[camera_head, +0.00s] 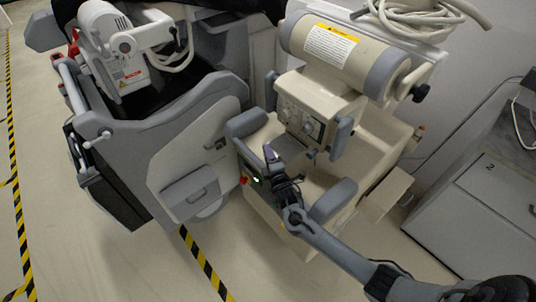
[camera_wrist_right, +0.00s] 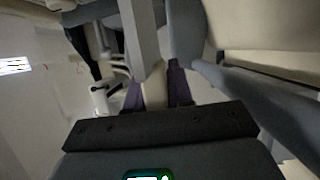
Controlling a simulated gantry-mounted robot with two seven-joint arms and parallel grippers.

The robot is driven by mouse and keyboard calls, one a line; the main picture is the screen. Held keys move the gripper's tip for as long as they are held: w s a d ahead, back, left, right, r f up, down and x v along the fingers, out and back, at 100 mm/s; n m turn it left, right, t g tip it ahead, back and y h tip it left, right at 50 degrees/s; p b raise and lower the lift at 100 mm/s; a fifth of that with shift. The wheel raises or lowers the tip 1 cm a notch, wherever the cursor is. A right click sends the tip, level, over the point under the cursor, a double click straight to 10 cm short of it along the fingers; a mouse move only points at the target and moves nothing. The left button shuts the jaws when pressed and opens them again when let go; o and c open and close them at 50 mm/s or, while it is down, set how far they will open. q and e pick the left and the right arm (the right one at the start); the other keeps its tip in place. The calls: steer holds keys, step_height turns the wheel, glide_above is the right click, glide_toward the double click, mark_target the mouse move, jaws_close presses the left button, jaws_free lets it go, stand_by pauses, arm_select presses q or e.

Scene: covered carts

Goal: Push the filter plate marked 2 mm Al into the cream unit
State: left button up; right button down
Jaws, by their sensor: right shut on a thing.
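The cream unit (camera_head: 318,100), with a round dial face and grey side handles, hangs under a large cream tube on the right-hand cart. My right gripper (camera_head: 271,154) is below and left of the unit. In the right wrist view its purple fingers (camera_wrist_right: 156,92) are shut on a narrow cream piece (camera_wrist_right: 154,75), with a grey bar (camera_wrist_right: 141,30) just beyond it. No 2 mm Al marking is readable, so I cannot tell whether this piece is the filter plate. My left gripper is not in view.
Grey padded handles (camera_head: 246,123) and (camera_head: 334,200) flank my right gripper on the cart. A second grey cart (camera_head: 185,135) stands to the left. A cabinet marked 2 (camera_head: 490,200) is at the right. Floor is open at the lower left.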

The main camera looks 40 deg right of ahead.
mark_target(277, 148)
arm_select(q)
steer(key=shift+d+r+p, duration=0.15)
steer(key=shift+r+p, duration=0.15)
arm_select(e)
steer(key=shift+r, duration=0.1)
stand_by(0.8)
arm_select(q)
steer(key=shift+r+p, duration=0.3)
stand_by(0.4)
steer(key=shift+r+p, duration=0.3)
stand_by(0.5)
arm_select(e)
steer(key=shift+d, duration=0.75)
steer(key=shift+w+d, duration=0.1)
steer(key=shift+d, duration=1.15)
